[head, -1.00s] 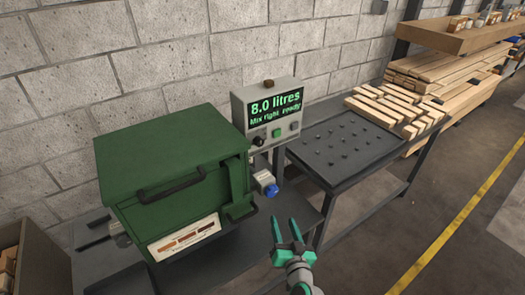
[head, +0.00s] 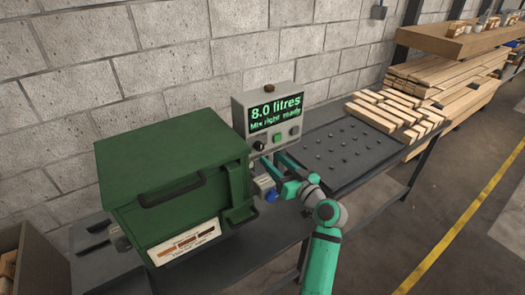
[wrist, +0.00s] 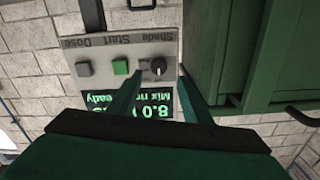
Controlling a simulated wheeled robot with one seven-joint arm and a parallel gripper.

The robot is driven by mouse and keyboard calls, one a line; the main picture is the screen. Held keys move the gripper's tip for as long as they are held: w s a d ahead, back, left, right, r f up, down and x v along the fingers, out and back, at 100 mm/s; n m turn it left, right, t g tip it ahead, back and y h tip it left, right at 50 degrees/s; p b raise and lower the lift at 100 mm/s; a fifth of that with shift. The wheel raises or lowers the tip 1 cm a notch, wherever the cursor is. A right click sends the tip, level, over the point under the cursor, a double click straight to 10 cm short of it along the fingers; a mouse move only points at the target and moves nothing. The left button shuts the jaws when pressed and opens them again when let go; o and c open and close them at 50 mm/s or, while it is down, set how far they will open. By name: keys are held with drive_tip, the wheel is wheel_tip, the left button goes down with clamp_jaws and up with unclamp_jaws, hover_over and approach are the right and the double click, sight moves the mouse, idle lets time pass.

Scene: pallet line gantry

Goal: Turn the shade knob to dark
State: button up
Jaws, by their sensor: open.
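The control panel (head: 267,112) is a grey box with a green-lit screen reading "8.0 litres" and "Mix right ready". Its black shade knob (head: 258,146) sits low on the left, just above my gripper (head: 271,160). In the wrist view the panel is upside down, and the knob (wrist: 158,68) under the "Shade" label shows between my fingertips (wrist: 162,72). My gripper is open, with one finger on each side of the knob in that view. I cannot tell whether either finger touches it. A small pale mark shows on the knob; its setting is too small to read.
A green start button (head: 278,137) and a grey dose button (head: 293,132) are beside the knob. The green lidded machine (head: 170,165) with a shade-strip label stands close on the left. A blue knob (head: 271,195) is below the gripper. A dark studded table (head: 345,150) lies right.

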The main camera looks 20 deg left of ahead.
sight(261, 148)
drive_tip(key=x, duration=0.7)
drive_tip(key=shift+w, duration=0.2)
drive_tip(key=c, duration=1.1)
